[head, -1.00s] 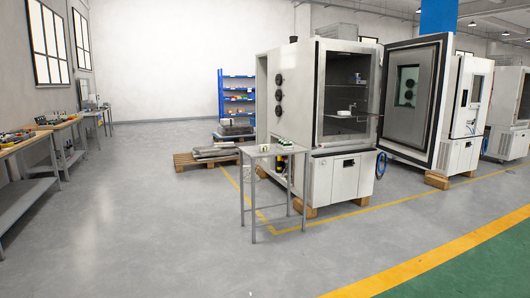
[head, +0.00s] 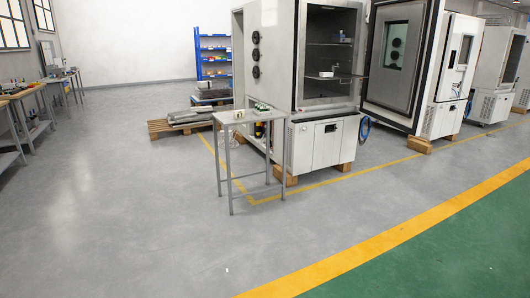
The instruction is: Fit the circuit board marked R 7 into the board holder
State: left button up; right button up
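A small grey metal table (head: 240,119) stands in front of the large white test chamber (head: 300,60). Small green and white items (head: 263,107) sit on its top; they are too small to tell whether one is the board marked R 7. The chamber's door is open. Inside, a small white item (head: 326,75) rests on a shelf; I cannot tell whether it is the board holder. Neither of my grippers shows.
Workbenches (head: 40,85) with clutter line the left wall. A wooden pallet (head: 172,127) with flat metal pieces lies behind the table. The chamber's open door (head: 395,65) stands out to the right. The grey floor in front is clear, with a yellow line (head: 400,222) and green floor at right.

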aim_at(330, 74)
jog(key=i+l+z, duration=0.2)
jog(key=i, duration=0.85)
jog(key=i+l+z, duration=0.25)
jog(key=i, duration=0.8)
jog(key=i+u, duration=0.25)
jog(key=i, duration=0.3)
jog(key=i+l+u, duration=0.25)
jog(key=i, duration=0.25)
jog(key=i+l+u, duration=0.25)
jog(key=i, duration=0.25)
